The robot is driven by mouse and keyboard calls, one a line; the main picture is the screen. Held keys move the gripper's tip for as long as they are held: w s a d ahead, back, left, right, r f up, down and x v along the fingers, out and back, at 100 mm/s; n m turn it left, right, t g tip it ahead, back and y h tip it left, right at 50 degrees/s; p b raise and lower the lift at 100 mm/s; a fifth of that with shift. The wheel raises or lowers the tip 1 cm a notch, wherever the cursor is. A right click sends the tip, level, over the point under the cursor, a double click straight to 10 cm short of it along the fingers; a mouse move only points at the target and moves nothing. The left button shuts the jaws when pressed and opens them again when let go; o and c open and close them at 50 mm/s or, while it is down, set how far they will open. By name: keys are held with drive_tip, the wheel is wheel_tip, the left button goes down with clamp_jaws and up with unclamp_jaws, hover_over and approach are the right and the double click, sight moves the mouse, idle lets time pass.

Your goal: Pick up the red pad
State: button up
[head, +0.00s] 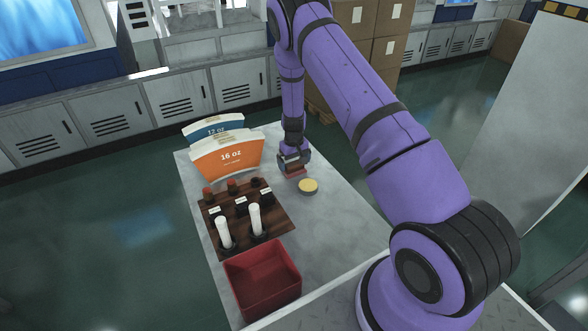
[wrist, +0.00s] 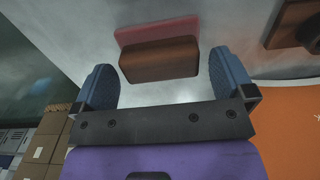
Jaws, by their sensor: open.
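The red pad (wrist: 156,31) lies flat on the grey table, with a brown wooden block (wrist: 160,60) as its handle on top. In the head view a strip of the red pad (head: 296,175) shows beneath my gripper (head: 293,161). In the wrist view my gripper (wrist: 161,68) is open, with one blue finger on each side of the wooden block. Gaps show between the fingers and the block, and nothing is held. In the head view my gripper hides most of the block.
A round yellow-topped piece (head: 308,185) sits close to the pad's right. A dark wooden board (head: 278,229) with white tubes stands left, before upright 12 oz and 16 oz panels (head: 228,155). A red bin (head: 264,279) stands at the front. The table's right side is clear.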

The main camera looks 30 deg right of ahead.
drive_tip(key=shift+f, duration=0.75)
drive_tip(key=c, duration=0.8)
drive_tip(key=shift+r, duration=0.85)
drive_tip(key=shift+s+r, duration=0.2)
drive_tip(key=shift+r, duration=0.85)
drive_tip(key=s+a, duration=0.1)
drive_tip(key=s, duration=0.4)
drive_tip(key=s+a, duration=0.1)
drive_tip(key=s, duration=0.4)
drive_tip(key=s+a+r, duration=0.1)
drive_tip(key=s+a, duration=0.1)
drive_tip(key=s, duration=0.3)
drive_tip(key=shift+a+r, duration=0.1)
